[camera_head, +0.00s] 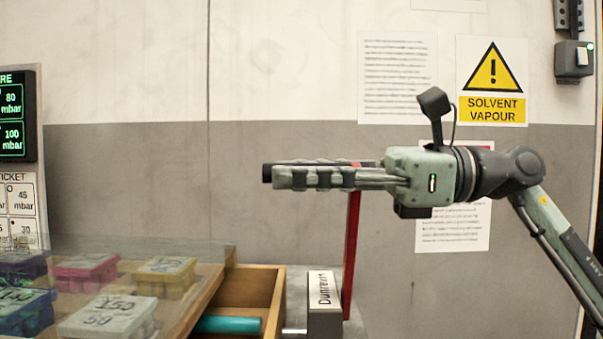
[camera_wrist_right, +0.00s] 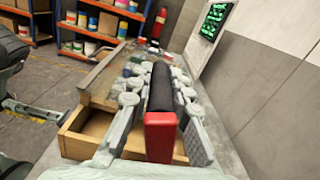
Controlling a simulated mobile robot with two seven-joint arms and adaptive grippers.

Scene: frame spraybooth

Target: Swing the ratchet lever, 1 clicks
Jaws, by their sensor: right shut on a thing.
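The ratchet lever (camera_head: 351,250) is a red bar that rises from behind a grey housing labelled "Dunrevin" (camera_head: 323,292) and stands nearly upright. Its black grip (camera_head: 267,173) runs level to the left from the top. My right gripper (camera_head: 275,176) is shut on the lever's grip, with its fingers lying along it. In the right wrist view, the black grip (camera_wrist_right: 161,85) lies between the two fingers, with the red end (camera_wrist_right: 160,137) nearest the camera. The foot of the lever is hidden behind the housing. My left gripper does not show.
An open wooden drawer (camera_head: 279,300) with a teal object (camera_head: 228,325) stands left of the housing. Lidded coloured boxes (camera_head: 109,316) sit behind a clear panel at lower left. Signs, including the solvent sign (camera_head: 492,80), hang on the wall behind. Shelves (camera_wrist_right: 70,30) stand farther off.

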